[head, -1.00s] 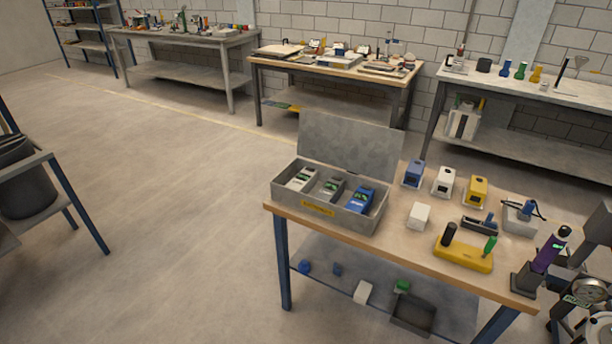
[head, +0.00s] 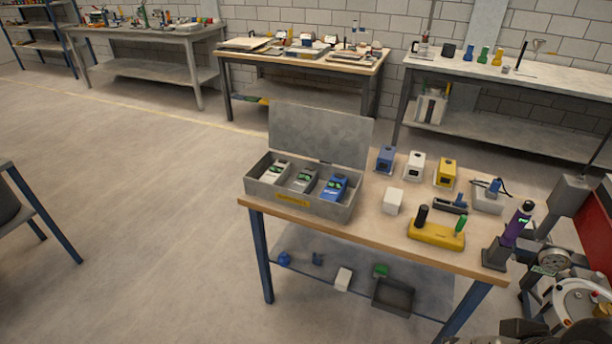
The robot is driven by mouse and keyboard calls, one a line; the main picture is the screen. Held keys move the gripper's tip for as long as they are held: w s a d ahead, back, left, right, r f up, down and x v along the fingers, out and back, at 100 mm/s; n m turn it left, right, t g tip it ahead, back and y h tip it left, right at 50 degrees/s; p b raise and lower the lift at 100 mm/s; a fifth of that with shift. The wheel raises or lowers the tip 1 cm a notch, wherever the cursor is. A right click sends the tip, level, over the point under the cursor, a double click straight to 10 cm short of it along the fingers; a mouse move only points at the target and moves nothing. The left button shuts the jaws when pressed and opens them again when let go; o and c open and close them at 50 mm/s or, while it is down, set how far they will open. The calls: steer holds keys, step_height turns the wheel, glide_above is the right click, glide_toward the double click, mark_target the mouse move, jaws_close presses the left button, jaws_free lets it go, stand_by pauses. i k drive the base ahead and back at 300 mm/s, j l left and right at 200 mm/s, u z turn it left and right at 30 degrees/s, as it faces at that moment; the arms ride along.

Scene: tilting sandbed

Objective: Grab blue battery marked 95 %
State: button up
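An open grey metal case (head: 275,199) with a raised lid and a yellow label stands at the left of the wooden-topped workbench. Three battery-like blocks lie in its separate compartments: a white one (head: 275,170), a grey one (head: 303,180) and a blue one (head: 335,188). Each has a small green display, too small to read, so I cannot tell whether the blue one shows 95 %. My gripper is not in view.
Blue (head: 385,158), white (head: 415,164) and yellow (head: 445,172) devices stand behind a white block (head: 393,201). A yellow holder (head: 436,235) and a purple tool (head: 517,226) are to the right. Machinery with a gauge (head: 553,260) crowds the right edge.

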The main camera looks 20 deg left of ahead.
mark_target(335, 190)
steer(key=i+j+z, duration=0.15)
steer(key=i+j, duration=1.15)
steer(key=i, duration=0.15)
